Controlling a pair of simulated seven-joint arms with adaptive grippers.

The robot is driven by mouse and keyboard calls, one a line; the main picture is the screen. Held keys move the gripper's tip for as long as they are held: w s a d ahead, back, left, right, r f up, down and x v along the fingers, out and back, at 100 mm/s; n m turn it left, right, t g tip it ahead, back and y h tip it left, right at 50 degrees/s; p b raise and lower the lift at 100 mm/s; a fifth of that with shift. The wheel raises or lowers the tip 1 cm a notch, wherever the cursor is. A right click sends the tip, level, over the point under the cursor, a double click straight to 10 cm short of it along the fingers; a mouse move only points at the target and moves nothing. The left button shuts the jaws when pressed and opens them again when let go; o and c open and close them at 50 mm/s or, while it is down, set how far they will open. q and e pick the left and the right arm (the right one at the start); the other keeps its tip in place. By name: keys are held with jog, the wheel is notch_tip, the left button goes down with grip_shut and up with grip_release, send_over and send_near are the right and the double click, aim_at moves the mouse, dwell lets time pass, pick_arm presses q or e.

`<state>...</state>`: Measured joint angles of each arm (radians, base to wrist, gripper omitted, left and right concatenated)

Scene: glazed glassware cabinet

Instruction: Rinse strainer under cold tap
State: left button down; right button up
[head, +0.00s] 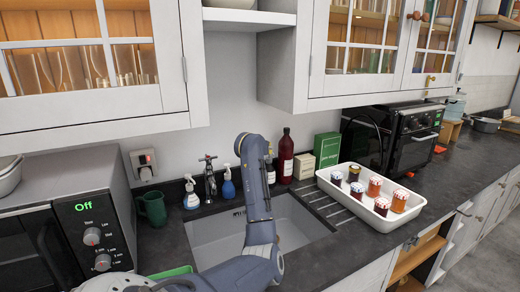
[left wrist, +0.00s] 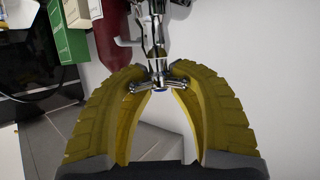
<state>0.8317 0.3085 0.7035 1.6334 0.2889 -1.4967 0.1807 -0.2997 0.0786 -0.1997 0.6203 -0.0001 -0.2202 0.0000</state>
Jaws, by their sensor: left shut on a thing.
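My left gripper (left wrist: 158,76) has its yellow fingers around a chrome cross-shaped tap handle (left wrist: 141,86) in the left wrist view, shut on it. The chrome tap body (left wrist: 152,30) runs away beyond the fingertips. In the head view my left arm covers that gripper and the tap it holds. Another chrome tap (head: 209,172) with a cross handle stands behind the sink (head: 216,248), left of my arm. My arm hides part of the basin. I see no strainer in either view. My right gripper is not in view.
A white tray (head: 340,196) with several jars stands on the ribbed drainer right of the sink. A red bottle (head: 286,160), a green box (head: 327,150), soap bottles (head: 191,194) and a green mug (head: 152,208) line the back. Wall cabinets hang above.

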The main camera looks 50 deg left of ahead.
pick_arm(q)
jog(key=shift+m+t+h, duration=0.9)
jog(key=shift+m+h, duration=0.5)
jog(key=shift+s+r, duration=0.1)
jog(key=shift+r, duration=0.15)
jog(key=c, duration=1.3)
grip_release()
jog(key=shift+r, duration=0.1)
jog(key=o, duration=0.4)
jog(key=shift+s, duration=0.1)
jog(key=shift+f, duration=0.2)
jog(key=v, duration=1.2)
jog(key=shift+a, duration=0.1)
